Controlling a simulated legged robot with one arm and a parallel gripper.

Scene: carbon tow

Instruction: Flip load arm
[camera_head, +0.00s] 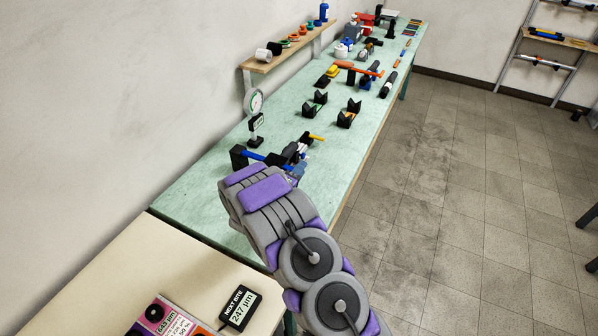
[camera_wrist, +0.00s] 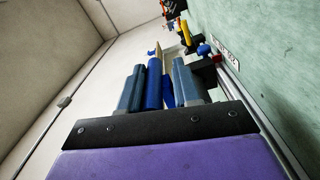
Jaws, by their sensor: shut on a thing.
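My gripper (camera_head: 297,153) reaches over the green bench to a small black device at the near part of the bench. In the wrist view, my gripper (camera_wrist: 159,78) has its two blue-grey fingers closed on a blue bar (camera_wrist: 153,84), which seems to be the load arm. In the head view a blue bar (camera_head: 251,155) runs between a black block (camera_head: 238,157) on the left and my gripper. A yellow-orange piece (camera_head: 316,137) sticks out just beyond the gripper. My wrist hides much of the device, so the bar's far end cannot be made out.
A dial gauge (camera_head: 256,101) on a black stand rises behind the device, near the wall. Black V-shaped blocks (camera_head: 349,114) and other tools stand farther along the bench. A wall shelf (camera_head: 290,52) holds spools. A label box reading 247 µm (camera_head: 240,308) sits on the near table.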

